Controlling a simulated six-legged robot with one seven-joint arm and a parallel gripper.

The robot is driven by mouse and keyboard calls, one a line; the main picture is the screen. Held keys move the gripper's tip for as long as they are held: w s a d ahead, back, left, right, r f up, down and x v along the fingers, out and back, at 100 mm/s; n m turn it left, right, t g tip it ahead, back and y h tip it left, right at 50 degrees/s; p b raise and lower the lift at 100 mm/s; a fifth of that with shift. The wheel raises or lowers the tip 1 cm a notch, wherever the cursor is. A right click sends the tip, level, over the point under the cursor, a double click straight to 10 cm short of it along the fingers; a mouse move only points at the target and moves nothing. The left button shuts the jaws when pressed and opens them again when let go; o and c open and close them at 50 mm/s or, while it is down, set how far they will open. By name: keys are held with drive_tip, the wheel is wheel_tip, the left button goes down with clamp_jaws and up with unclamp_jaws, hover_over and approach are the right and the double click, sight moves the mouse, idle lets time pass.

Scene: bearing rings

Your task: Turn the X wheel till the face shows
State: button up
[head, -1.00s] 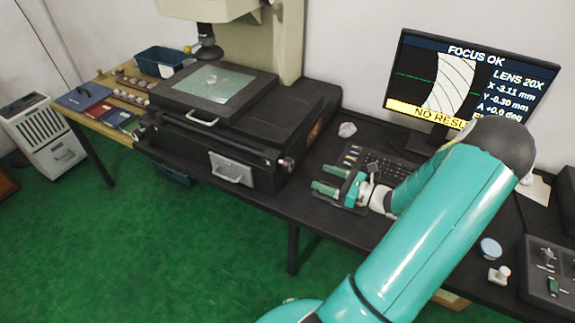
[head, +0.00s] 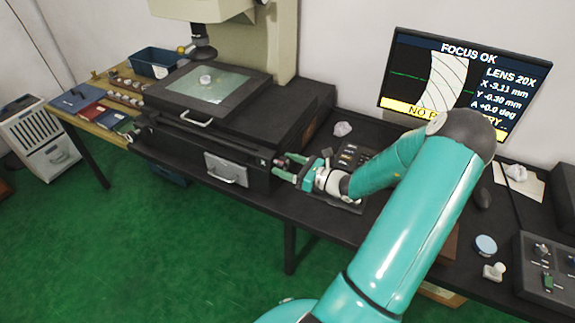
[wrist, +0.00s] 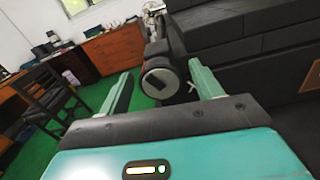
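The X wheel (wrist: 161,78), a dark knob with a pale-rimmed round face, sits between the fingertips of my gripper (wrist: 160,71) in the wrist view. The fingers are open, with gaps on both sides of the knob. In the head view my gripper (head: 284,168) is at the right front end of the dark stage base, where the knob (head: 279,161) is partly hidden. A small pale ring (head: 206,79) lies on the stage glass (head: 224,87). The monitor (head: 462,80) shows FOCUS OK, X -3.11 mm, Y -0.30 mm, and a pale curved band left of centre.
A keypad (head: 352,153) lies behind my wrist, with a crumpled pale piece (head: 342,129) near it. A blue-lidded round tin (head: 486,245) and a tray of small parts (head: 549,262) are at the right. A grey drawer front (head: 226,169) is left of my gripper.

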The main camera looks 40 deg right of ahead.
drive_tip(key=c, duration=0.8)
drive_tip(key=shift+n, duration=2.7)
drive_tip(key=shift+c, duration=0.2)
drive_tip(key=o, duration=1)
drive_tip(key=v, duration=1.3)
drive_tip(key=shift+s, duration=0.45)
